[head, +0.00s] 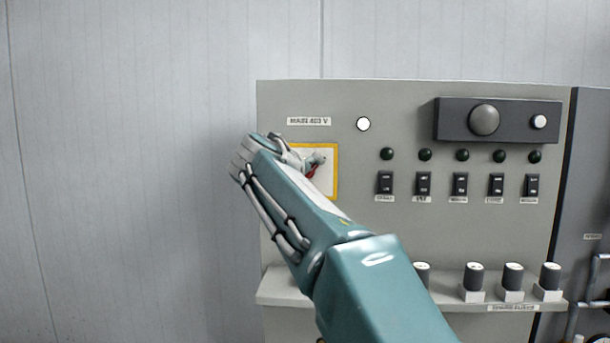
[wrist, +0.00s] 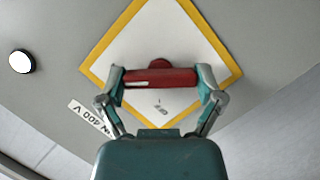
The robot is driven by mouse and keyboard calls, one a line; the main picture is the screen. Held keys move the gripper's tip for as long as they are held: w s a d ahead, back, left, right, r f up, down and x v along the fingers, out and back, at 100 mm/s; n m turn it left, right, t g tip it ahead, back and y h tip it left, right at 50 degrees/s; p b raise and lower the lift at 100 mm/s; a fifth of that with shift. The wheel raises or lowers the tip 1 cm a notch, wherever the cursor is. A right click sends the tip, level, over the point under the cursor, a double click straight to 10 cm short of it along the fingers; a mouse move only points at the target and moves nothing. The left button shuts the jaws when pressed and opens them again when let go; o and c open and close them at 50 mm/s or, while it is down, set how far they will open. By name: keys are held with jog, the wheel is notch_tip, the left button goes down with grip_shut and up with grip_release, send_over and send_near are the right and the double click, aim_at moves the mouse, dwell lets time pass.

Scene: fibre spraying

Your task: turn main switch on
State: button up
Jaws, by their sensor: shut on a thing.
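The main switch is a red handle (wrist: 160,77) on a white plate with a yellow border (wrist: 225,60). In the wrist view, my gripper (wrist: 160,80) has one finger at each end of the red handle and is shut on it. The plate appears turned about 45 degrees in that view, so my wrist is rolled relative to the panel. In the head view, the bordered plate (head: 334,180) is at the panel's upper left, and my gripper (head: 312,162) is in front of it. My arm hides the plate's left part and most of the handle.
The grey control panel (head: 400,240) has a white round lamp (head: 363,124), a row of dark green lamps (head: 462,155) and black rocker switches (head: 460,184) to the right. Several knobs (head: 513,276) stand on a lower ledge. The wall left of the panel is clear.

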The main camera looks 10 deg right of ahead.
jog(key=shift+w+f+m+y, duration=0.1)
jog(key=shift+f+m+y, duration=0.2)
jog(key=shift+f+m, duration=0.1)
dwell(0.3)
jog(key=o, duration=0.9)
jog(key=shift+c, duration=0.2)
jog(key=shift+r, duration=0.1)
jog(key=shift+a+r, duration=0.15)
jog(key=shift+a, duration=0.05)
jog(key=v, duration=1.1)
jog(key=shift+s+a, duration=0.25)
jog(key=shift+s, duration=0.05)
